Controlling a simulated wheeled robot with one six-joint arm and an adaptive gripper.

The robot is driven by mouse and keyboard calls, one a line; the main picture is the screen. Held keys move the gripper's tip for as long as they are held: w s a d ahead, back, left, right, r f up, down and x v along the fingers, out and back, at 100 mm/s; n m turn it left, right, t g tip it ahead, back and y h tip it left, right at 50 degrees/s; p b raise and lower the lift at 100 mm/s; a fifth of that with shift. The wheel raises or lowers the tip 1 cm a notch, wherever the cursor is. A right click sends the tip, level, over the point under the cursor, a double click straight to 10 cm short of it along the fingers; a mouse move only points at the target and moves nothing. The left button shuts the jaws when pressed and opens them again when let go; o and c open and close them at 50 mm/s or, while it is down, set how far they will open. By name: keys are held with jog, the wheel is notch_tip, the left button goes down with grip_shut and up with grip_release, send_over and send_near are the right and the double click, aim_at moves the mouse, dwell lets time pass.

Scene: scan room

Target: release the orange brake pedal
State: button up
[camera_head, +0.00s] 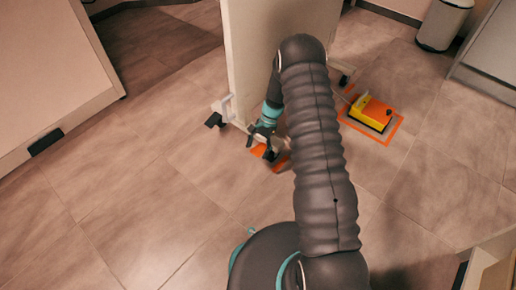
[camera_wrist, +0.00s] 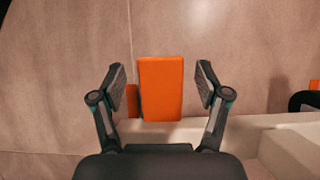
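The orange brake pedal (camera_wrist: 160,92) is a flat orange block in the middle of the wrist view, beside the pale base bar. A smaller orange piece (camera_wrist: 132,101) shows at its left. My gripper (camera_wrist: 162,76) is open, with one finger on each side of the pedal. No clear contact shows. In the head view my gripper (camera_head: 264,143) is low by the foot of the pale panel, and orange (camera_head: 259,150) shows at its fingers. My arm hides part of this area, and I cannot tell how far the pedal is pressed.
The tall pale panel (camera_head: 252,50) stands on castors (camera_head: 214,120) just behind my gripper. A yellow and orange foot switch (camera_head: 371,112) lies in an orange floor outline at right. A bin (camera_head: 444,22) stands at back right. The tiled floor (camera_head: 130,190) at left is clear.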

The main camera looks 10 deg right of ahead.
jog(key=shift+r, duration=0.1)
jog(key=v, duration=1.1)
jog(key=shift+d+r, duration=0.2)
jog(key=shift+r, duration=0.15)
jog(key=shift+w, duration=0.15)
jog(key=s+n+h, duration=0.1)
jog(key=s+n, duration=0.2)
jog(key=s, duration=0.3)
jog(key=s+r+n+t+h+p, duration=0.1)
jog(key=s+r+n+t+p, duration=0.1)
jog(key=s+r, duration=0.7)
jog(key=s+a+r+n+t+h+p, duration=0.1)
jog(key=s+r+n+t+p, duration=0.2)
jog(key=s+r, duration=0.6)
jog(key=s+a+r+n+t+h+p, duration=0.1)
jog(key=s+r+t, duration=0.3)
jog(key=s+r, duration=0.6)
jog(key=shift+a+r+n+h+p, duration=0.25)
jog(key=shift+r+n+p, duration=0.5)
jog(key=shift+r, duration=6.35)
